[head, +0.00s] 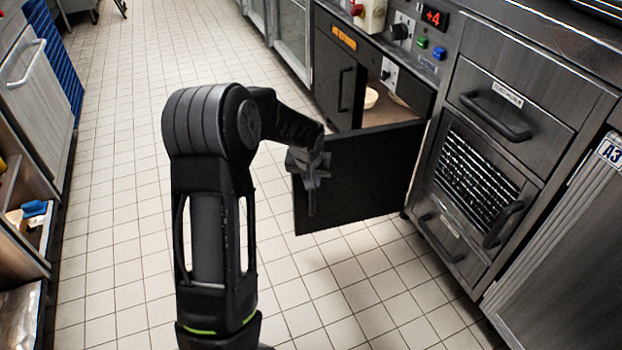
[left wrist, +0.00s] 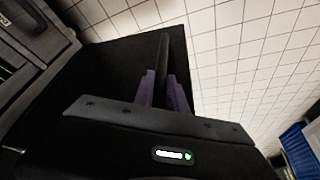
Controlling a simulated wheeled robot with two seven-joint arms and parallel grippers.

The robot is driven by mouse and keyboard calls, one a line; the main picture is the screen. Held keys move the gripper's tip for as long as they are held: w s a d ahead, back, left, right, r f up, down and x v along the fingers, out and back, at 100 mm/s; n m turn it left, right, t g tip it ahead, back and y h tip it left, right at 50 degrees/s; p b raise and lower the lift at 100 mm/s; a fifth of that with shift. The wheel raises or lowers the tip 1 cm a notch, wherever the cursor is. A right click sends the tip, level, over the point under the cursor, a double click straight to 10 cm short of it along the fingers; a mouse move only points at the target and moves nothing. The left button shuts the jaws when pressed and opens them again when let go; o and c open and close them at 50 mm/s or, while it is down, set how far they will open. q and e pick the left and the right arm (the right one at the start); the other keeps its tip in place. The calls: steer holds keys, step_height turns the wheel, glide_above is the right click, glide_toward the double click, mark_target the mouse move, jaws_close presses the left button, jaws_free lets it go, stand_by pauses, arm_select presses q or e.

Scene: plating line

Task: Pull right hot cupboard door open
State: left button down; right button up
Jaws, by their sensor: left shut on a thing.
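The right hot cupboard door (head: 362,172) is dark and stands swung well out from the cabinet, open over the tiled floor. It also shows in the left wrist view (left wrist: 118,68) as a dark panel. My left gripper (head: 312,180) is at the door's free edge. In the left wrist view its two fingers (left wrist: 163,92) are closed around the dark bar handle (left wrist: 163,58). The other door (head: 334,82) of the hot cupboard is shut, with a vertical black handle. A pale bowl (head: 371,98) shows inside the open cupboard. My right gripper is not in view.
Drawers (head: 510,112) with black handles and a grille-fronted unit (head: 478,170) stand right of the open door. A panel with a red "+4" display (head: 435,17) sits above. Tiled floor (head: 120,150) is clear on the left. Shelving with a blue item (head: 34,209) lines the left edge.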

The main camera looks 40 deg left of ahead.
arm_select(q)
steer(key=shift+w+d, duration=0.15)
steer(key=c, duration=1.4)
jaws_free()
steer(key=shift+o, duration=0.2)
steer(key=p+v, duration=0.3)
steer(key=v, duration=0.4)
steer(key=shift+s+r, duration=0.2)
steer(key=shift+r, duration=0.15)
steer(key=shift+d, duration=0.15)
